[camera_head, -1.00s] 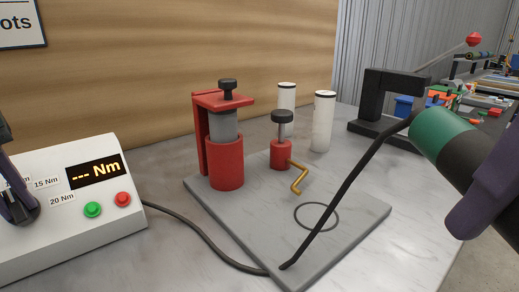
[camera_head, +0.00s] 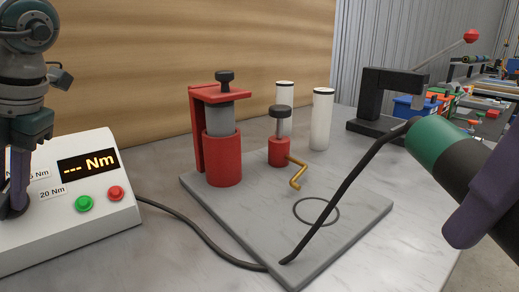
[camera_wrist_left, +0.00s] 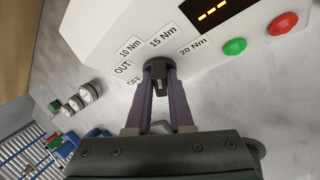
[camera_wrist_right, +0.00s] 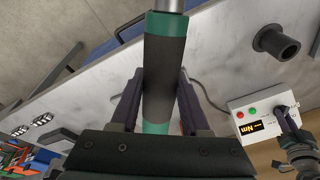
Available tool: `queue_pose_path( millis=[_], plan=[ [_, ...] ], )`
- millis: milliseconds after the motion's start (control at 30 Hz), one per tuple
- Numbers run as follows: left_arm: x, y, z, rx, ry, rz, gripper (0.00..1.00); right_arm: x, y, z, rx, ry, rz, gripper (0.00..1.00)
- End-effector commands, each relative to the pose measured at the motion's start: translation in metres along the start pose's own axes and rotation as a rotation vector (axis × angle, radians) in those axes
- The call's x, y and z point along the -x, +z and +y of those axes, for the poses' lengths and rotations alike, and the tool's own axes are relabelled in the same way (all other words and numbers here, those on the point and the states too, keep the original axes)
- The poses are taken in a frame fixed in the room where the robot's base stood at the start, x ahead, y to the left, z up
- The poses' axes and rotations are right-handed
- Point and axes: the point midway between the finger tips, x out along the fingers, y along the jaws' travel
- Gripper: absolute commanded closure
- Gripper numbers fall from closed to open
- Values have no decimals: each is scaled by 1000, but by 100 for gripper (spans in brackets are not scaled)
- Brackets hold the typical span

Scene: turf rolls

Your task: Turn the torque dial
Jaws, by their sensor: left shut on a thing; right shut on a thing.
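The white control box (camera_head: 70,232) stands at the left with a display (camera_head: 88,165) reading "--- Nm". Its dark torque dial (camera_wrist_left: 158,66) sits among labels OFF, OUT, 10 Nm, 15 Nm and 20 Nm in the left wrist view. My left gripper (camera_wrist_left: 160,80) is shut on the dial, with one finger on each side. The fingers partly hide the dial, and I cannot tell its exact setting. My right gripper (camera_wrist_right: 158,100) is shut on a green and black cylindrical tool (camera_wrist_right: 165,65), held above the table at the right; it also shows in the head view (camera_head: 438,145).
Green (camera_head: 84,203) and red (camera_head: 115,193) buttons sit near the dial. A grey plate (camera_head: 345,222) carries red fixtures (camera_head: 224,160) and a brass crank (camera_head: 297,174). White cylinders (camera_head: 321,120) and a black stand (camera_head: 378,100) are behind. A black cable (camera_head: 190,228) crosses the table.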

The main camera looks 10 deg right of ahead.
Motion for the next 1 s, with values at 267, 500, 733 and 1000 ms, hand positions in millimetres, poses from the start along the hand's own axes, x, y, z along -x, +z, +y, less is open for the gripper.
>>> queue_pose_path(
  millis=[267,500,733,1000],
  plan=[
    [0,0,-1,-78,52,1,100,-3,0,0,0,-1,1,100],
    [0,0,-1,-97,63,1,100,-4,0,0,0,-1,1,100],
    [-1,0,-1,-97,63,2,100,-4,0,0,0,-1,1,100],
    [-1,0,-1,-97,62,1,58,-4,0,0,0,-1,1,100]
  ],
)
